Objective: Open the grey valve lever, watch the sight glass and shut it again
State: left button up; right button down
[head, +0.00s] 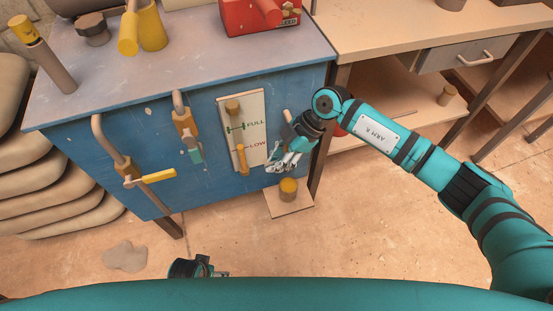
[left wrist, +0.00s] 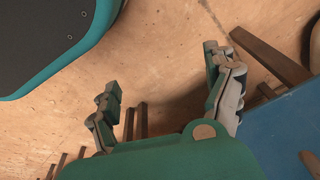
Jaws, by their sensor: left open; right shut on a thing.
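My right gripper (head: 284,164) is at the right end of the blue cabinet front. It is shut on the grey valve lever, which its fingers mostly hide; the lever's exact angle cannot be told. The sight glass (head: 237,132) is an upright tube left of the gripper, between brown end fittings, before a white panel (head: 254,107) marked FULL and LOW. Its liquid level is too small to tell. My left gripper (left wrist: 168,98) is open and empty in the left wrist view, above the floor. Only part of it shows at the bottom of the head view.
A yellow lever (head: 152,178) and a teal lever (head: 195,153) sit on pipes left of the sight glass. A yellow-topped cup (head: 288,188) stands on a small board (head: 290,208) below my right gripper. Sacks (head: 40,160) are stacked at left.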

pick_arm(q)
jog(key=shift+s+a+f, duration=0.1)
jog(key=shift+s+f, duration=0.3)
jog(key=shift+f, duration=0.3)
pick_arm(e)
jog(key=shift+r+y, duration=0.25)
jog(key=shift+y, duration=0.25)
jog(key=c, duration=1.4)
grip_release()
jog(key=shift+o, duration=0.2)
jog(key=shift+d, duration=0.1)
jog(key=v, duration=1.2)
jog(key=shift+w, duration=0.15)
